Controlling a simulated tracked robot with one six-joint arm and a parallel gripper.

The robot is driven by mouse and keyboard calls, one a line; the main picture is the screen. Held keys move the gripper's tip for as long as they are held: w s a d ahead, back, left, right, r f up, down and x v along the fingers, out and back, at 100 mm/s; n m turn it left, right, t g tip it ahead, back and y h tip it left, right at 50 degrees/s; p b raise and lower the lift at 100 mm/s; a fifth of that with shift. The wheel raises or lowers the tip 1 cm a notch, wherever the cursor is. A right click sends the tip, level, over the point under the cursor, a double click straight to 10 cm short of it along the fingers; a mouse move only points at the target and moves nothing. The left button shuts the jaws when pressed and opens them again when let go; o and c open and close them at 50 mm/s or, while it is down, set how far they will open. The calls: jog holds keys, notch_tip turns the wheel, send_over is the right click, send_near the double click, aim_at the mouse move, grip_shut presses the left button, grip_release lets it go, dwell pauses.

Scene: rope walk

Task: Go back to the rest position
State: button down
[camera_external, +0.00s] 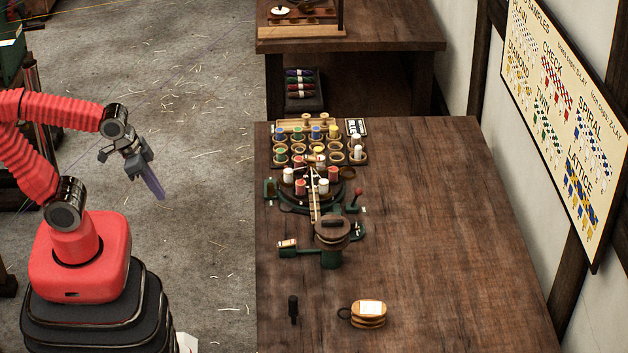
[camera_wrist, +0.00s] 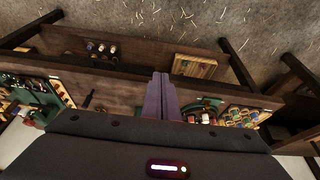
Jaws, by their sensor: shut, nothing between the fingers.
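My gripper (camera_external: 156,188) is shut and empty in the external view. It hangs over the floor to the left of the wooden table (camera_external: 430,230), with its purple-grey fingers pointing down and to the right.
A rack of coloured spools (camera_external: 315,130) and a round turntable carrying spools (camera_external: 295,207) stand at the table's left edge. A black-handled tool (camera_external: 293,308) and a wooden block (camera_external: 369,320) lie nearer the front. The table's right side is clear.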

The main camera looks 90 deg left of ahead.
jog(key=r, duration=0.1)
jog(key=r+t, duration=0.1)
jog(key=s+r, duration=0.1)
jog(key=shift+s+d, duration=0.1)
jog(key=shift+d, duration=0.25)
jog(key=c, duration=2.5)
grip_release()
jog(key=shift+c, duration=0.2)
